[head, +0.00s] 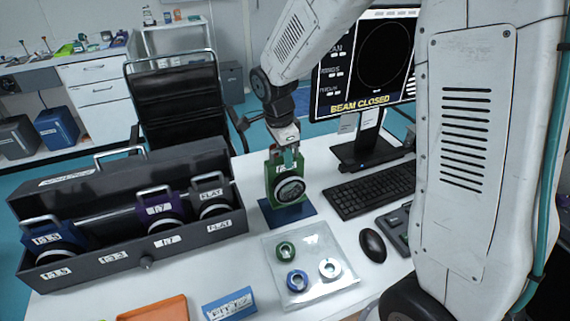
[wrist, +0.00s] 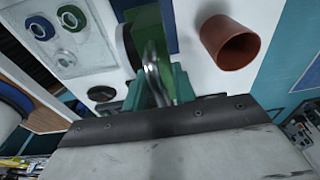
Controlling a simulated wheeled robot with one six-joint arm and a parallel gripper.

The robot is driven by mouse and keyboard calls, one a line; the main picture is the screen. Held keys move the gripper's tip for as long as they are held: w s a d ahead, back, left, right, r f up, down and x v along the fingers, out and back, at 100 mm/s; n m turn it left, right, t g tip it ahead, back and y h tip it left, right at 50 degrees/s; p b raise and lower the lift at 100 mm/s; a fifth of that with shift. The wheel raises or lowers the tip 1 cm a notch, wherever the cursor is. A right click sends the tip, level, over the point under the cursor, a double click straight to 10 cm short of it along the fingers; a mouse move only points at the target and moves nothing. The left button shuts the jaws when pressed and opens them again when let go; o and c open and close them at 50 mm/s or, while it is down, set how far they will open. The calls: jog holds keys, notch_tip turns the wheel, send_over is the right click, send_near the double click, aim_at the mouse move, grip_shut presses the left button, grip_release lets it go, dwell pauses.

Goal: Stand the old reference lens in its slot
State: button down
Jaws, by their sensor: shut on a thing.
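My gripper (head: 285,152) is shut on the handle of a green lens holder (head: 274,185), upright with a round lens on its face and a white label too small to read surely. It is at a dark blue mat (head: 299,216); I cannot tell whether it touches. In the wrist view my gripper's teal fingers (wrist: 160,88) close around the metal handle (wrist: 152,72). A long dark case (head: 190,241) stands open at the left. It holds a blue holder (head: 45,238), a purple holder (head: 155,206) and a grey "FLAT" holder (head: 210,190). A gap lies between blue and purple, above a front label.
A clear tray (head: 318,262) with three small rings lies in front of the mat. A keyboard (head: 372,188), mouse (head: 373,245) and monitor (head: 368,60) stand right. An orange tray (head: 155,309) and blue label block (head: 229,303) lie in front. A reddish cup (wrist: 232,42) shows in the wrist view.

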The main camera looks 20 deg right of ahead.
aim_at(287, 176)
jog(key=shift+f, duration=1.55)
jog(key=shift+s+f, duration=0.1)
jog(key=shift+f, duration=0.05)
jog(key=c, duration=1.1)
grip_release()
